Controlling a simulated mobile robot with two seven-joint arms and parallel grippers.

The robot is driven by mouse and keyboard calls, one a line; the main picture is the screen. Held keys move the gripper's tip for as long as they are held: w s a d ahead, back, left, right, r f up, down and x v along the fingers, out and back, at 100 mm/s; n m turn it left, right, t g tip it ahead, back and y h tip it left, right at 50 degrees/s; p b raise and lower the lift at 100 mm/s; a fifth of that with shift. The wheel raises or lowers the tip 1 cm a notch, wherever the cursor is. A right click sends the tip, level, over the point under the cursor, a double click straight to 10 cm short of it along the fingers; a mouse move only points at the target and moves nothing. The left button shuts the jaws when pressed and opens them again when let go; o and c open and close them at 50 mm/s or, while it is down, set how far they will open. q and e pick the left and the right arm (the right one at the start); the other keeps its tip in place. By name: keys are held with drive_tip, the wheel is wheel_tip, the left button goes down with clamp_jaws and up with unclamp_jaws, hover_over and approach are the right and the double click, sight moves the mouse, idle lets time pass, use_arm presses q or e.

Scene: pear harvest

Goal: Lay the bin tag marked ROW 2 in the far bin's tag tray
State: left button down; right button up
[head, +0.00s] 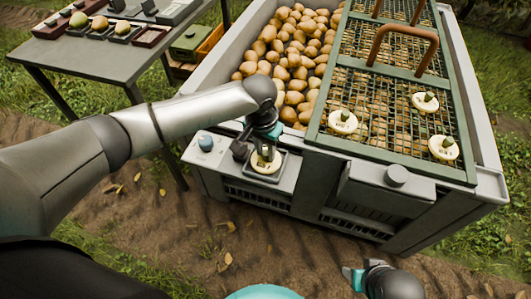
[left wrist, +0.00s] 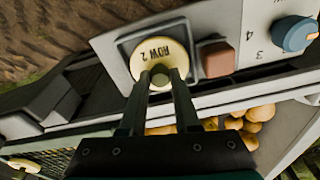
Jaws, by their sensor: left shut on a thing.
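The round cream tag marked ROW 2 (left wrist: 172,52) is readable in the left wrist view. It also shows in the head view (head: 262,168) at the front of the bin (head: 490,184). My left gripper (head: 265,152) is shut on the tag's central knob, and its two fingers show in the left wrist view (left wrist: 160,82). The tag is within the outline of a dark square tray (head: 281,178) on the bin's grey ledge. I cannot tell whether it rests on the tray floor. My right gripper (head: 352,278) is at the bottom right, apart from the bin; its jaw opening is unclear.
Other round tags lie on the bin's mesh lid (head: 343,121) (head: 425,102) (head: 443,147). Brown-yellow fruit (head: 290,65) fills the open part. A blue dial (head: 206,142) is left of the tray. A grey table (head: 115,58) with small trays stands at the upper left.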

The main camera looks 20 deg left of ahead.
use_arm(q)
drive_tip(key=shift+f, duration=0.25)
use_arm(e)
drive_tip(key=shift+r, duration=0.3)
use_arm(q)
drive_tip(key=shift+f, duration=0.25)
drive_tip(key=c, duration=0.6)
unclamp_jaws()
drive_tip(key=shift+c, duration=0.2)
use_arm(e)
drive_tip(key=shift+f, duration=0.25)
